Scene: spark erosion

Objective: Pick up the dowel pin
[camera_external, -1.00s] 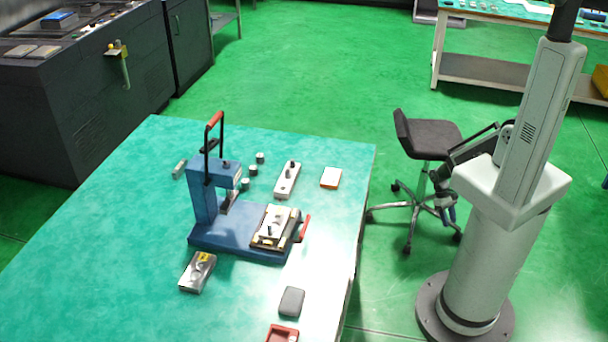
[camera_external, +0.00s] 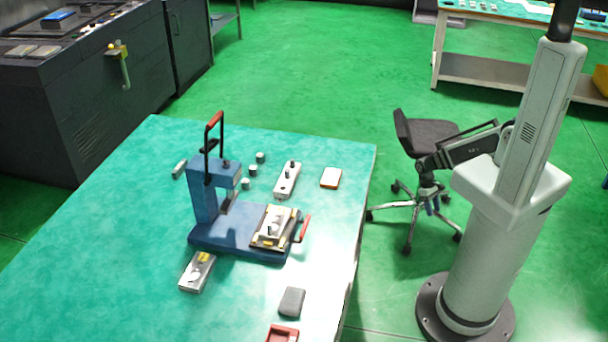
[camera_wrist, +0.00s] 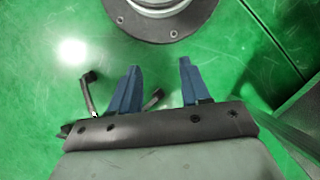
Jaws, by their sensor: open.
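My gripper (camera_external: 432,206) hangs over the floor and chair, to the right of the table. A light plate (camera_external: 287,180) with dark upright pins lies on the table behind the blue press (camera_external: 230,232). Another plate with an upright piece (camera_external: 272,231) sits on the press base. Several small grey cylinders (camera_external: 252,170) stand beside the press. I cannot tell which small piece is the dowel pin; none shows in the wrist view.
The green table (camera_external: 130,225) also holds a metal block (camera_external: 196,272), an orange-edged pad (camera_external: 330,178), a dark pad (camera_external: 292,301) and a red tray (camera_external: 283,334). The press's tall red-tipped lever (camera_external: 214,120) rises above it. A chair (camera_external: 432,138) stands near my arm.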

